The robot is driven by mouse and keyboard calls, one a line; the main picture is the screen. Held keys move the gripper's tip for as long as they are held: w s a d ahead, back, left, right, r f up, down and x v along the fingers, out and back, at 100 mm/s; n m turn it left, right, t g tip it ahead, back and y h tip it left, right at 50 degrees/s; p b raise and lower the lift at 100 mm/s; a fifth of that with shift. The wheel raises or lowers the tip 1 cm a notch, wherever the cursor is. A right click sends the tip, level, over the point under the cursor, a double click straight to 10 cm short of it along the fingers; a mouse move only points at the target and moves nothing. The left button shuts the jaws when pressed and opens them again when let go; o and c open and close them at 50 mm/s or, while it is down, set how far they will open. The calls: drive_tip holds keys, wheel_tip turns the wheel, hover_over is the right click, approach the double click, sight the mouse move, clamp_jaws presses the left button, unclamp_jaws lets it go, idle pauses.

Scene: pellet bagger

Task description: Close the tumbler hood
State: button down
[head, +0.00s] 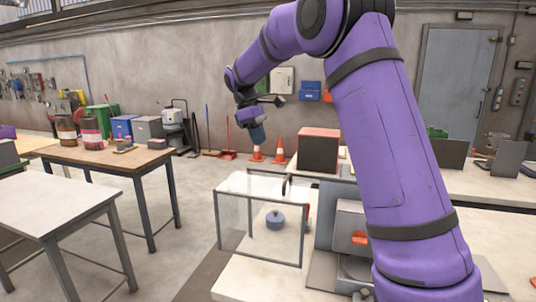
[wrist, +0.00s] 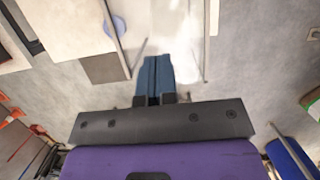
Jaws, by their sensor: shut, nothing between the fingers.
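The tumbler hood (head: 262,240) is a clear panelled box with grey edges on the pale bench in the middle of the head view. A blue round part with a knob (head: 275,221) shows through its clear front; a blue disc (wrist: 115,27) shows at the top of the wrist view. I cannot tell how far open the hood is. My gripper (head: 258,135) is above and behind the hood in the picture, pointing down, apart from it. Its blue fingers (wrist: 153,80) are together and empty. In the wrist view, a clear panel (wrist: 186,40) shows just beyond the fingertips.
A dark box with a red top (head: 319,150) stands behind the hood. Orange cones (head: 279,151) stand on the floor beyond. A wooden table (head: 110,156) and a white table (head: 45,205) are at left, with clear floor between them and the bench. My arm hides part of the bench.

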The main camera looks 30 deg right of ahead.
approach(280, 187)
drive_tip(key=shift+w+a+f, duration=0.25)
drive_tip(key=shift+f, duration=0.35)
drive_tip(key=shift+w+a+f, duration=0.2)
drive_tip(key=shift+f, duration=0.4)
drive_tip(key=shift+s+d+f, duration=0.25)
drive_tip(key=shift+s+d, duration=0.35)
drive_tip(key=shift+s+d+f, duration=0.3)
drive_tip(key=shift+s+d, duration=0.3)
drive_tip(key=shift+d, duration=0.05)
drive_tip(key=shift+s+d, duration=0.2)
drive_tip(key=s+d, duration=2.1)
drive_tip(key=s, duration=0.1)
drive_tip(key=shift+d, duration=0.35)
drive_tip(key=shift+w, duration=0.1)
drive_tip(key=w+a+r, duration=0.2)
drive_tip(key=r, duration=0.3)
drive_tip(key=w+a+r, duration=0.2)
drive_tip(key=a+r, duration=0.1)
drive_tip(key=r, duration=0.2)
drive_tip(key=shift+w+r, duration=0.15)
drive_tip(key=shift+w, duration=0.2)
